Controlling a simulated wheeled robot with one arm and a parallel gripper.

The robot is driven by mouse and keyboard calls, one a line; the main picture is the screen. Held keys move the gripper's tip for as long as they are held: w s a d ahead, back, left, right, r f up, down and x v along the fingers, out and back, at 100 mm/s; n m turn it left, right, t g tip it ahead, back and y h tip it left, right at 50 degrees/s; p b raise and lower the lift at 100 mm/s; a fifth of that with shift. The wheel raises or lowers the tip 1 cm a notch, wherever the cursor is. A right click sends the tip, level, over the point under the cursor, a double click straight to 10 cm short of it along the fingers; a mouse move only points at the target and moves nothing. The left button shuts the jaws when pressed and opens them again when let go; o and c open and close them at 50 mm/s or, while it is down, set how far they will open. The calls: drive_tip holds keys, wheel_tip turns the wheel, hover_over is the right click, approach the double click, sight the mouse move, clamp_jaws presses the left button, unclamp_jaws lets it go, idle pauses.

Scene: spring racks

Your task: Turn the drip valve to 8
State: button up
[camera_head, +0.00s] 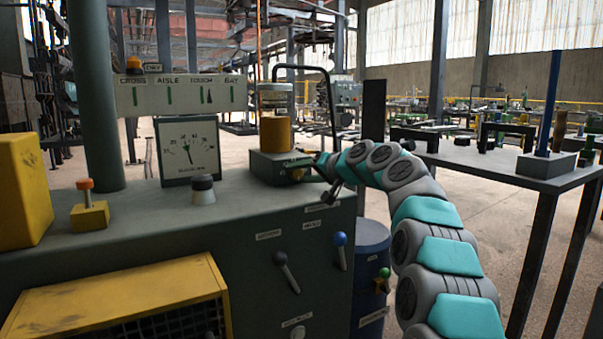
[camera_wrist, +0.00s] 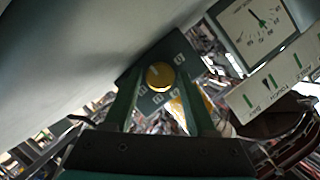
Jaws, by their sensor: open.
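The drip valve shows in the wrist view as a round yellow knob (camera_wrist: 160,76) on a dark plate with small pale number labels around it. The numbers are too small and tilted to read surely, and the knob's setting cannot be told. My gripper (camera_wrist: 160,88) is open, with one green finger on each side of the knob; whether either touches it is unclear. In the head view, my gripper (camera_head: 318,166) is at the front of the dark box under the amber oil reservoir (camera_head: 276,133).
Levers with black (camera_head: 287,271) and blue (camera_head: 341,250) knobs stick out of the cabinet front. A dark table (camera_head: 500,170) stands at right.

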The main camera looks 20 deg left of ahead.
drive_tip(key=shift+c, duration=0.4)
clamp_jaws()
